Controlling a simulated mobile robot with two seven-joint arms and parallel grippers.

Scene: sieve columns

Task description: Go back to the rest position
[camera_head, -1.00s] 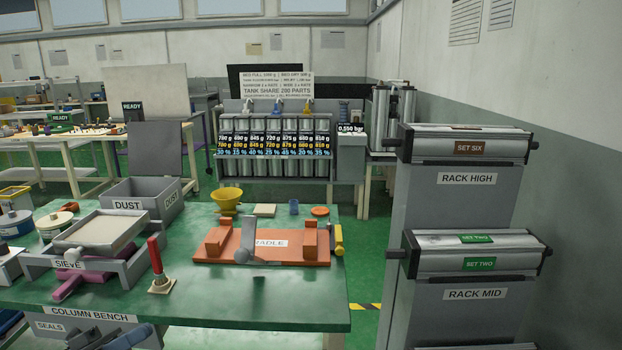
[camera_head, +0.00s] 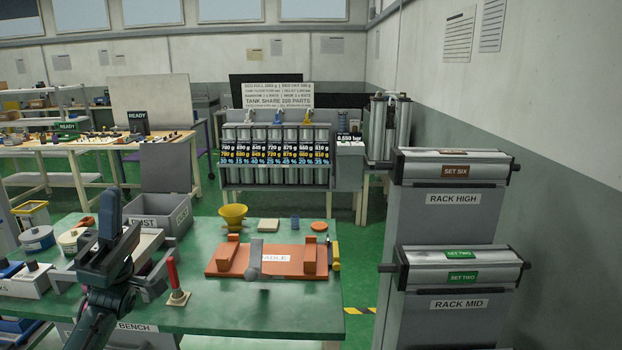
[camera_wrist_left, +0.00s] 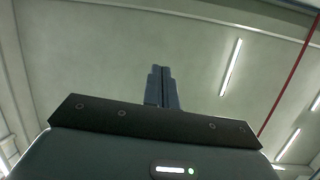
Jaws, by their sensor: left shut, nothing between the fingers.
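My left gripper (camera_head: 109,214) is raised in front of the left part of the green column bench (camera_head: 240,310) and points upward. Its fingers are together and hold nothing. In the left wrist view the closed fingers (camera_wrist_left: 162,88) point at the ceiling, with nothing between or near them. My left arm hides much of the sieve area and part of the dust box. My right gripper is not in view.
An orange cradle (camera_head: 225,262), a red-handled tool (camera_head: 173,278), a yellow funnel (camera_head: 233,216) and the grey dust box (camera_head: 178,216) stand on the bench. The rack (camera_head: 430,224) with silver columns stands at the right. Green floor shows between bench and rack.

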